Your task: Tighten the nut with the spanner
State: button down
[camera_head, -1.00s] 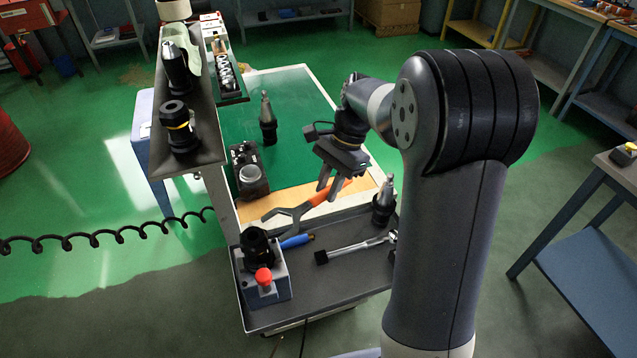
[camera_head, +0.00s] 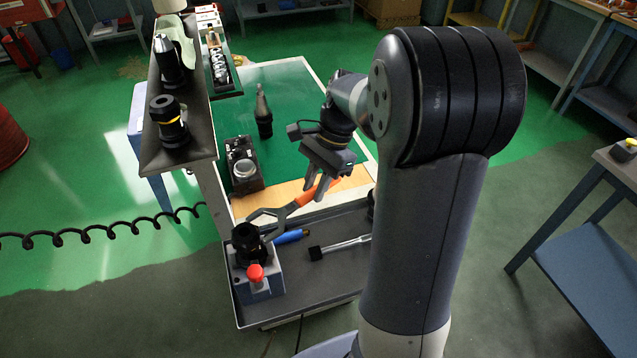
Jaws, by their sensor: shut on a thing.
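The jaw is just behind and right of a black tool holder (camera_head: 246,238), which stands upright in a blue-grey fixture block (camera_head: 258,278) with a red knob. The nut appears to be the black top of this holder, but I cannot make it out clearly. The jaw looks apart from the holder; its exact height is unclear.
A dark cone holder (camera_head: 263,112) and a black block (camera_head: 242,168) stand on the green mat. A raised shelf (camera_head: 188,150) with holders is at left. My arm hides the tray's right side.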

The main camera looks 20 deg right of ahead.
aim_at(299, 199)
jog(key=shift+s+a, duration=0.25)
jog(key=shift+a, duration=0.35)
jog(key=shift+s+a, duration=0.25)
jog(key=shift+a, duration=0.35)
jog(key=shift+s+a, duration=0.25)
jog(key=shift+a, duration=0.5)
jog(key=shift+s, duration=0.15)
jog(key=shift+s+d+m+t, duration=0.25)
jog(key=shift+s+m+t, duration=0.05)
jog(key=shift+s+m, duration=0.3)
jog(key=shift+s+d+m, duration=0.15)
jog(key=shift+s+m, duration=0.45)
jog(key=shift+s, duration=0.05)
jog(key=shift+s+d+m+t, duration=0.1)
jog(key=shift+s+m+t, duration=0.3)
